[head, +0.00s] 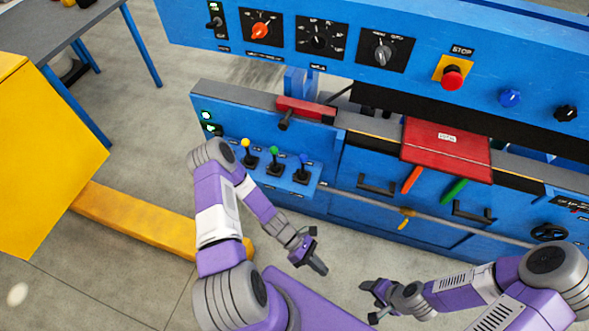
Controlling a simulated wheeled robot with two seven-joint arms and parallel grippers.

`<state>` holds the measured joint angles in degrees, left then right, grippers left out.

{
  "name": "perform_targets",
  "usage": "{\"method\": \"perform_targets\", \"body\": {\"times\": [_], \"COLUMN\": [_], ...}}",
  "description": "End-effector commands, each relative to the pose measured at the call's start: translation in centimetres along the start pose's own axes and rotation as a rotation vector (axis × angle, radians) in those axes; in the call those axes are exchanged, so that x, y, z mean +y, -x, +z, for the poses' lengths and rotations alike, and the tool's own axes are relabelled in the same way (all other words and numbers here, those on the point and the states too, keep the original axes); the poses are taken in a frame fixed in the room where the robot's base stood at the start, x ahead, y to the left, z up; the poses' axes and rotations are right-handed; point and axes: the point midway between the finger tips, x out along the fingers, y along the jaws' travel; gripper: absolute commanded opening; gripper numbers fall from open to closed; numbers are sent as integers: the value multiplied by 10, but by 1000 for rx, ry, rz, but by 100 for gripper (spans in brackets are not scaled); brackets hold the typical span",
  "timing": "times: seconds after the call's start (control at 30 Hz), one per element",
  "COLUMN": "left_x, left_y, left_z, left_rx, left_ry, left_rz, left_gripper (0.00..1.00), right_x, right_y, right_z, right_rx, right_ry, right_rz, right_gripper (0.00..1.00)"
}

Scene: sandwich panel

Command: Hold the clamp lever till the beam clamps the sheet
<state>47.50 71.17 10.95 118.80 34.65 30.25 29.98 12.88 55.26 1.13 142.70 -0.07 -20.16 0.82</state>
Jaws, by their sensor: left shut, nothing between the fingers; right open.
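Three small levers stand on a blue ledge of the machine in the head view: one with a yellow knob (246,146), one with a green knob (274,153) and one with a blue knob (303,161). Their labels are too small to read, so I cannot tell which is the clamp lever. My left gripper (314,262) is shut and empty, below and apart from the levers. My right gripper (371,300) is open and empty, lower and further right, away from the machine. I cannot make out the beam or the sheet for certain.
An upper blue panel carries knobs and a red stop button (452,78). A red labelled cover (446,148) lies on the machine, with orange and green handles below it. A red block (306,108) sits behind the levers. A yellow cabinet (45,150) stands left. Open floor lies in front.

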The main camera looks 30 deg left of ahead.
Motion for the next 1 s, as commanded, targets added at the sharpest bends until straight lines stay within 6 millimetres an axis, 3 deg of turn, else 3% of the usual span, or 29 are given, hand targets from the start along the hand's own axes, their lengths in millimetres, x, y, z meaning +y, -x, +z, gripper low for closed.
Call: {"method": "perform_targets", "body": {"times": [0.07,0.17,0.3,0.4,0.5,0.67,1.0], "left_x": [28,68,105,111,108,102,103], "left_y": [16,59,146,201,239,263,263], "left_z": [7,13,-6,-29,-48,-61,-60], "left_rx": [-261,-624,-1109,-1378,-1554,-1664,-1665], "left_ry": [261,525,726,767,765,750,749], "left_rz": [89,187,305,364,401,421,420], "left_gripper": [0,0,0,0,0,0,0], "right_x": [2,3,4,4,5,5,5], "right_y": [-4,-7,-10,-12,-13,-13,-13], "right_z": [0,0,0,-1,-1,-1,-1], "right_rx": [0,0,0,0,0,0,0], "right_ry": [0,0,0,0,0,0,0], "right_rz": [0,0,0,0,0,0,0], "right_gripper": [63,63,63,63,63,63,63]}}
